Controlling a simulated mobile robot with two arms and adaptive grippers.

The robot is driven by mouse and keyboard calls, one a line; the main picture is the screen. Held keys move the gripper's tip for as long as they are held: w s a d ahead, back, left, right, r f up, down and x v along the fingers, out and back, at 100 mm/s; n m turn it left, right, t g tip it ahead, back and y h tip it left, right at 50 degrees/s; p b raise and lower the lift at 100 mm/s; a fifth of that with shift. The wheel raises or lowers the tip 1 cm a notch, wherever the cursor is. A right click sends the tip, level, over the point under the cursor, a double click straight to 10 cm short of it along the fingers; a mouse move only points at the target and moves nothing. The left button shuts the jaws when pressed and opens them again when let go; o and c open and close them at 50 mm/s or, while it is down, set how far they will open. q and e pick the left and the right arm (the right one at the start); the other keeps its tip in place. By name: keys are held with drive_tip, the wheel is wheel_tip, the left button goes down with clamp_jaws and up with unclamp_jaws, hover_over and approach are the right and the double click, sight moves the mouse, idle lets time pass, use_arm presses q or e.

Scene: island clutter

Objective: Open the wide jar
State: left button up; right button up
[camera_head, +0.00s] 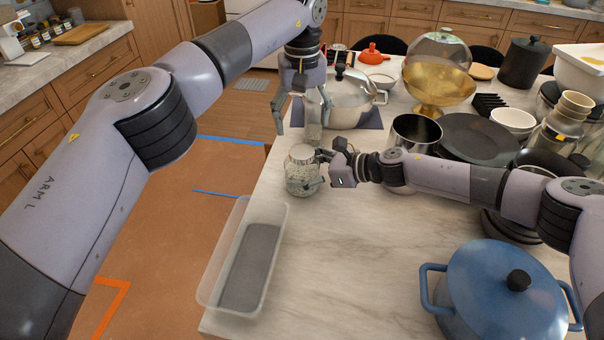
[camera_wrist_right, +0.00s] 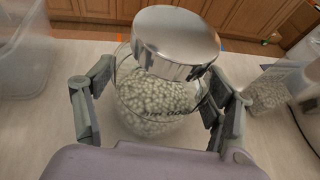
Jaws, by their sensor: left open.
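The wide jar (camera_head: 301,180) is clear glass, filled with small pale pellets, and stands upright on the counter. Its shiny metal lid (camera_head: 301,153) sits on top; in the right wrist view the lid (camera_wrist_right: 176,38) covers the mouth of the jar (camera_wrist_right: 155,105). My right gripper (camera_head: 320,170) reaches in from the right. In the right wrist view its two fingers lie against opposite sides of the jar, below the lid. My left gripper (camera_head: 304,112) points down, open and empty, above and behind the jar, with its fingers spread.
A clear plastic tub (camera_head: 243,262) stands at the counter's left edge. Dark plates (camera_head: 475,140) and a blue pot (camera_head: 500,290) crowd the right. The front middle of the counter is clear.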

sight(302, 151)
drive_tip(key=c, duration=1.3)
use_arm(q)
drive_tip(key=m, duration=0.2)
drive_tip(key=shift+m, duration=0.4)
use_arm(e)
clamp_jaws()
use_arm(q)
drive_tip(key=shift+f+m, duration=0.15)
drive_tip(key=shift+m, duration=0.55)
drive_tip(key=shift+f, duration=3.9)
drive_tip(key=shift+c, duration=0.3)
